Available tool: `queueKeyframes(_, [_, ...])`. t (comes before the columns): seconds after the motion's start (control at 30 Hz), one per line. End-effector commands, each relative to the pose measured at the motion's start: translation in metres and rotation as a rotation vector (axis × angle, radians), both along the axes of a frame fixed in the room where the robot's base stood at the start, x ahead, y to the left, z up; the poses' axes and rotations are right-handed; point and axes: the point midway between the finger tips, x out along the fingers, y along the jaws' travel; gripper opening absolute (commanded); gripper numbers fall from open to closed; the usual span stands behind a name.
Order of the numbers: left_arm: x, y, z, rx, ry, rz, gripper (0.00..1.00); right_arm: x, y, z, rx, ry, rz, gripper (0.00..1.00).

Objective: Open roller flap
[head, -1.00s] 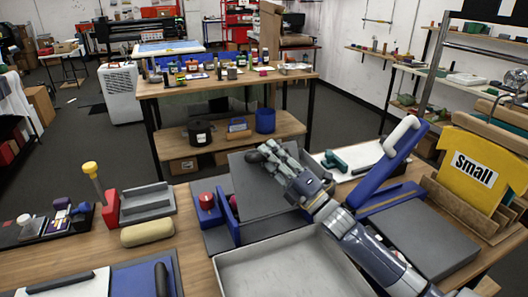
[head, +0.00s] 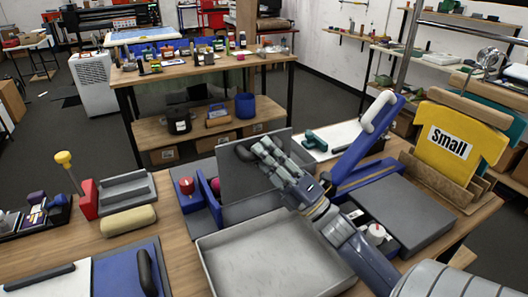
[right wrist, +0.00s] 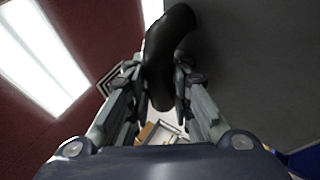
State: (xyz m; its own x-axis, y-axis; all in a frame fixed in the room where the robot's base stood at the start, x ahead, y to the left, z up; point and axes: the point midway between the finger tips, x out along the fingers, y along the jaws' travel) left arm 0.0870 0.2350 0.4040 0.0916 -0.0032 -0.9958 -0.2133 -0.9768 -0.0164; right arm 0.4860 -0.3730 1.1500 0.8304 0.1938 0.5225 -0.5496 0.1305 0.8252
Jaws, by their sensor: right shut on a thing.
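The roller flap (head: 228,180) is a flat dark grey panel in the middle of the head view. It stands raised and tilted above a grey base with a blue side bracket (head: 210,200). My right gripper (head: 250,152) is at the flap's upper part, shut on its black handle (head: 243,153). In the right wrist view the thick curved black handle (right wrist: 168,50) lies between the two fingers (right wrist: 163,95), and the grey flap face (right wrist: 250,60) fills the right side. The fingers partly hide the handle. My left gripper is not in view.
A pale grey tray (head: 270,255) lies in front of the flap. A red knob (head: 187,186) stands left of it. A blue lever with a white grip (head: 381,112) and a grey platen (head: 405,215) are to the right. A yellow "Small" shirt (head: 455,140) stands at far right.

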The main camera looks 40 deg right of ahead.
Motion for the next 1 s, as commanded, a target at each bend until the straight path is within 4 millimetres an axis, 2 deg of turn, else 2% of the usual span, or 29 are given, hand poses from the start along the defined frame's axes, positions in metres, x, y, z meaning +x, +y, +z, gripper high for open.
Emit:
queueKeyframes(0.3, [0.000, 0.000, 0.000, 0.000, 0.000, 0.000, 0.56, 0.000, 0.000, -0.003, 0.000, 0.007, 0.000, 0.00])
queueKeyframes(0.33, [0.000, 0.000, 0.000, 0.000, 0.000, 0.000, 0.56, 0.000, 0.000, -0.003, 0.000, 0.007, 0.000, 0.27])
queueKeyframes(0.37, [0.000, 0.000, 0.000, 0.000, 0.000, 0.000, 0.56, 0.001, 0.000, -0.003, 0.000, 0.007, 0.000, 0.30])
queueKeyframes(0.77, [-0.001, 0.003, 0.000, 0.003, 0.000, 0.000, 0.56, -0.003, -0.001, -0.004, 0.001, 0.003, 0.000, 0.30])
queueKeyframes(0.87, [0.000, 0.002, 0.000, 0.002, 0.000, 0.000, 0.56, -0.012, -0.003, -0.010, 0.001, 0.006, -0.002, 0.30])
queueKeyframes(1.0, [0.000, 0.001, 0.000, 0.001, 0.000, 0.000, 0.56, -0.034, -0.008, -0.026, 0.001, 0.010, -0.004, 0.30])
